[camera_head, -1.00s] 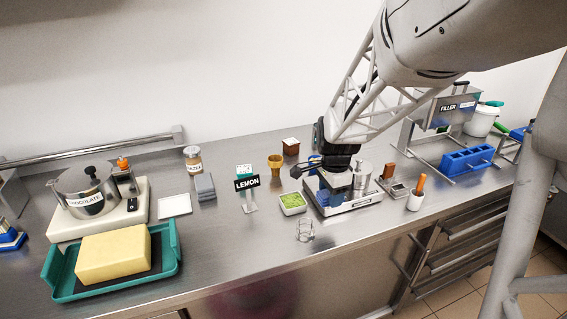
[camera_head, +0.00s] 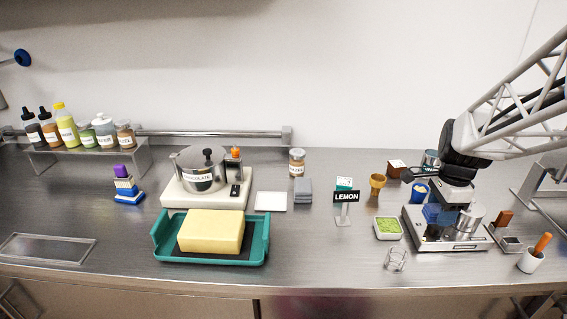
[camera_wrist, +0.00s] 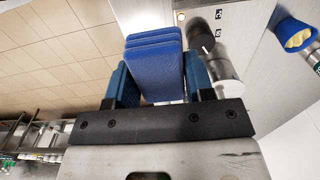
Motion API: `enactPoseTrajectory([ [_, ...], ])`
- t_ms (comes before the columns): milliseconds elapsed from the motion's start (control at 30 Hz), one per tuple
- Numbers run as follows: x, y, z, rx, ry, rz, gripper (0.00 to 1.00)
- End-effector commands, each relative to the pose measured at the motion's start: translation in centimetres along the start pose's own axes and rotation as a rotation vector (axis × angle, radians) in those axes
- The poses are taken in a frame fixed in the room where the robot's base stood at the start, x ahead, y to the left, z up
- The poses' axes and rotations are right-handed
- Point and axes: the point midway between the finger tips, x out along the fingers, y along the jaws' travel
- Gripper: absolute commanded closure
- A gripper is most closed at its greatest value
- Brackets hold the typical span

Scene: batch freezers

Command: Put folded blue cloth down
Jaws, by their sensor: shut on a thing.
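My gripper (camera_head: 447,198) points down over the silver and black machine with a round steel pot (camera_head: 468,218), at the right of the head view. In the wrist view my gripper (camera_wrist: 160,82) is shut on the folded blue cloth (camera_wrist: 154,58), a layered stack pinched between the two blue fingers. The cloth's far end sticks out beyond the fingertips. In the head view the cloth is hard to tell apart from the blue fingers. Whether it touches the machine below cannot be told.
Near my gripper are a green-filled white tub (camera_head: 388,229), a wire holder (camera_head: 396,260), a LEMON sign (camera_head: 346,197) and a white cup (camera_head: 531,261). A teal tray (camera_head: 165,250) holds a yellow block. Grey folded cloths (camera_head: 303,190) lie farther left. Bare counter shows at front centre.

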Motion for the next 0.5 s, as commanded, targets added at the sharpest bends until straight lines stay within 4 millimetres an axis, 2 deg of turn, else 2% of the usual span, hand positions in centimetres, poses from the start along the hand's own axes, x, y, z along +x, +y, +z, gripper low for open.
enactPoseTrajectory([
  [33,-1.0,0.0,0.0,0.000,0.001,-0.002,0.75],
  [267,-1.0,-2.3,1.8,-0.053,-0.001,0.001,0.75],
  [500,-1.3,-5.7,4.9,-0.135,-0.001,0.002,0.75],
])
